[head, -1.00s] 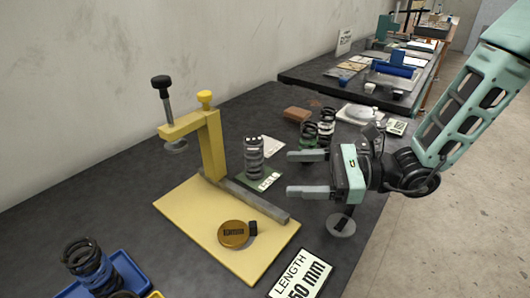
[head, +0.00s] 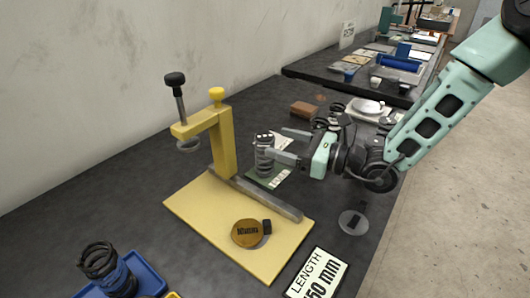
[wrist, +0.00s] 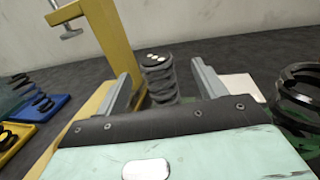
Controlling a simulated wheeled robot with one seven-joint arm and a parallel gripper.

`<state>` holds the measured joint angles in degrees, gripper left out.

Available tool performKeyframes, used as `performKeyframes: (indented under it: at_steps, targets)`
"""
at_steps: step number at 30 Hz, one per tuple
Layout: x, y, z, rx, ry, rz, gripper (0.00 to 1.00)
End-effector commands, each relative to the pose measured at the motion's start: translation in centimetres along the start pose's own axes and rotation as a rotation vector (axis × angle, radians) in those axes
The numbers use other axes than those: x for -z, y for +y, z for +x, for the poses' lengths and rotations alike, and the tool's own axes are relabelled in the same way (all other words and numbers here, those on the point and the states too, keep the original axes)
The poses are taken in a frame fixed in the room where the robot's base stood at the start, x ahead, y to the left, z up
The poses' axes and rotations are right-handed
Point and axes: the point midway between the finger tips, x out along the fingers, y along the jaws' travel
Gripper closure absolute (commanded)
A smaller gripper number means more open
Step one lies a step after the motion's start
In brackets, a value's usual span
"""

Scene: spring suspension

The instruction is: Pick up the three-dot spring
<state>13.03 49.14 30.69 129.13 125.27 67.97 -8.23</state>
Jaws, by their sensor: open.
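The three-dot spring (head: 264,160) is a dark grey coil standing upright on a green card behind the yellow press. In the wrist view the spring (wrist: 160,80) shows white dots on its dark top. My gripper (head: 280,144) is open and level, at the spring's right side in the head view. In the wrist view the spring stands ahead, in line with the gap between the two fingers.
The yellow press (head: 222,145) with its base plate and grey rail stands left of the spring. Another dark spring (wrist: 300,95) is at the right in the wrist view. A blue tray (head: 140,275) holds a spring at front left. A brown block (head: 304,109) lies behind my gripper.

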Motion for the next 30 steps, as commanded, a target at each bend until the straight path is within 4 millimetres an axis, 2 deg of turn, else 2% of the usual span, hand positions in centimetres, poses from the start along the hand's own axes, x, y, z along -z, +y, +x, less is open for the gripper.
performKeyframes:
  at_steps: [3,8,18,26,28,30]
  targets:
    - [-0.1,0.0,1.3,-0.001,-0.001,-0.001,0.30]
    - [0.0,0.1,2.2,-0.001,0.000,0.000,0.30]
    - [0.4,0.4,6.6,-0.001,-0.001,-0.001,0.30]
    - [0.5,0.4,6.9,0.000,0.000,0.000,0.30]
    - [0.4,0.4,6.9,0.000,0.000,0.000,0.44]
    - [0.4,0.4,6.9,0.000,0.000,0.000,0.63]
